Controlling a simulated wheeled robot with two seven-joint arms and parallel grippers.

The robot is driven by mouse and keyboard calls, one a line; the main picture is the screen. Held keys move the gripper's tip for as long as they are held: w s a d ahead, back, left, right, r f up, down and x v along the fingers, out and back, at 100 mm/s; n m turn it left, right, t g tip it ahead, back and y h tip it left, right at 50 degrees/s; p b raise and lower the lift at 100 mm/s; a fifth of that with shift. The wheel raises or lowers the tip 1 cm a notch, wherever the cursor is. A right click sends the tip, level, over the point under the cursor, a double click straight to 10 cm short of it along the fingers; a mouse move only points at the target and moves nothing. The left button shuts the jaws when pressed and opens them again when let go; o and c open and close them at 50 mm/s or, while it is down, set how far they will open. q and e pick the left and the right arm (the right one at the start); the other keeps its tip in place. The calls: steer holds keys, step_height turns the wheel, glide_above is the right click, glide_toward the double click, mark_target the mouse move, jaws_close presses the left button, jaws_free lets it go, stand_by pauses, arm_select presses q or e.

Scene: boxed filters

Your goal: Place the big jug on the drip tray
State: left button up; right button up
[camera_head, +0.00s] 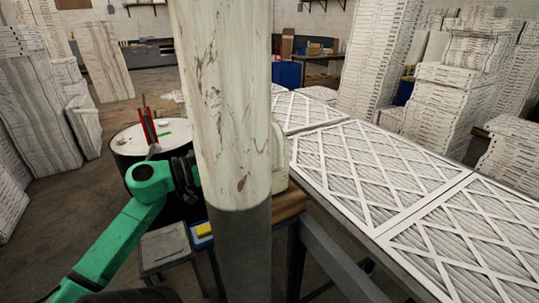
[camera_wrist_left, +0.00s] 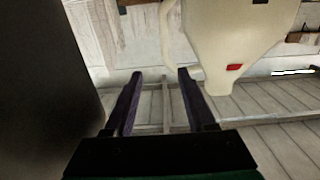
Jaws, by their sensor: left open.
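The big cream jug (camera_head: 279,155) stands on a wooden surface, mostly hidden behind a thick pillar in the head view. In the left wrist view the jug (camera_wrist_left: 235,40) shows large at upper right, with a red mark and a handle (camera_wrist_left: 170,40) on its left side. My left gripper (camera_wrist_left: 160,74) is open and empty, its fingers pointing toward the handle and apart from it. In the head view that gripper is hidden behind the pillar. I cannot identify the drip tray for certain. My right gripper is not in view.
The marbled pillar (camera_head: 232,100) blocks the centre. A drum (camera_head: 135,143) with red tools on it stands behind my left arm, and a small grey stand (camera_head: 164,249) is in front. A table of white filters (camera_head: 370,165) fills the right. Stacked filters line the sides.

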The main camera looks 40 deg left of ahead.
arm_select(q)
steer(key=p, duration=0.2)
glide_above(280, 167)
steer(key=shift+w+a+f, duration=0.15)
steer(key=shift+a+f, duration=0.1)
steer(key=shift+a, duration=0.05)
steer(key=shift+w+f, duration=0.2)
steer(key=shift+w, duration=0.05)
steer(key=shift+s, duration=0.1)
jaws_close()
steer(key=shift+r, duration=0.1)
stand_by(0.7)
